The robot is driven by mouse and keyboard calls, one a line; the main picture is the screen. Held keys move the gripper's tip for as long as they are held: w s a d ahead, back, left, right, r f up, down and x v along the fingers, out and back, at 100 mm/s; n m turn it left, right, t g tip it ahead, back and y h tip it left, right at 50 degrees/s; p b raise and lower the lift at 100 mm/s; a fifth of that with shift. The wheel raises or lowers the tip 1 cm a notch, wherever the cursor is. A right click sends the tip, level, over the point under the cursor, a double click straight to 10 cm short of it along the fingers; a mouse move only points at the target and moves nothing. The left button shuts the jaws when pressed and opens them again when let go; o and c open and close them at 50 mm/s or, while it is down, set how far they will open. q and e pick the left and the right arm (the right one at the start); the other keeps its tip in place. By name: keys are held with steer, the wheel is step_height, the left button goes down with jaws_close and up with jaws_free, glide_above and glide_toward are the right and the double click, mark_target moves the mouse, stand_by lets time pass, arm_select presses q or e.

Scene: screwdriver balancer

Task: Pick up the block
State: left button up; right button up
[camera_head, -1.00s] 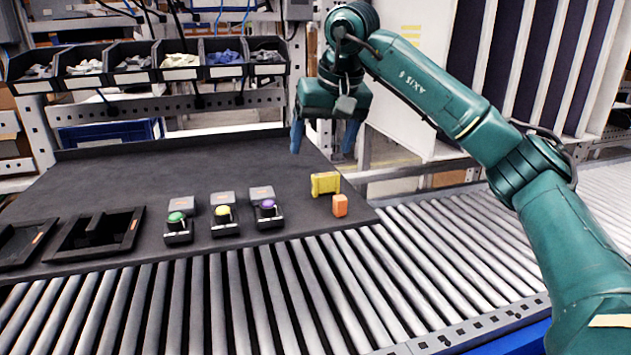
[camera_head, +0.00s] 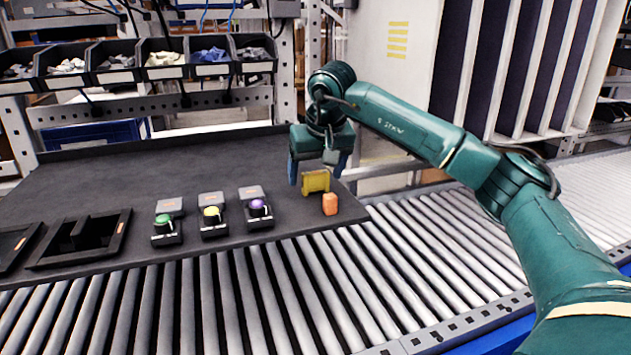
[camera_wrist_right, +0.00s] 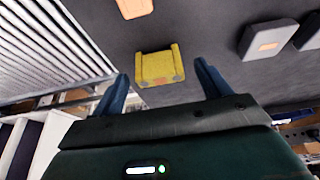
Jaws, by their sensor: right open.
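A yellow block (camera_head: 316,181) stands on the dark table near its right edge. It also shows in the right wrist view (camera_wrist_right: 159,67), ahead of the fingertips and lined up between them. A small orange block (camera_head: 330,204) stands just in front of it; its lower part shows at the top of the wrist view (camera_wrist_right: 134,7). My right gripper (camera_head: 318,172) is open and empty, its blue fingers just behind and above the yellow block. In the right wrist view its fingers (camera_wrist_right: 163,77) are wide apart. My left gripper is not in view.
Three small devices with green (camera_head: 164,222), yellow (camera_head: 212,214) and purple (camera_head: 258,207) knobs stand left of the blocks. A black tray (camera_head: 126,232) lies further left. A roller conveyor (camera_head: 290,290) runs along the front. Parts bins (camera_head: 165,62) hang at the back.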

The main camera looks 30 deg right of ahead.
steer(key=shift+x, duration=0.75)
steer(key=shift+c, duration=0.4)
steer(key=c, duration=1.1)
steer(key=shift+r, duration=0.1)
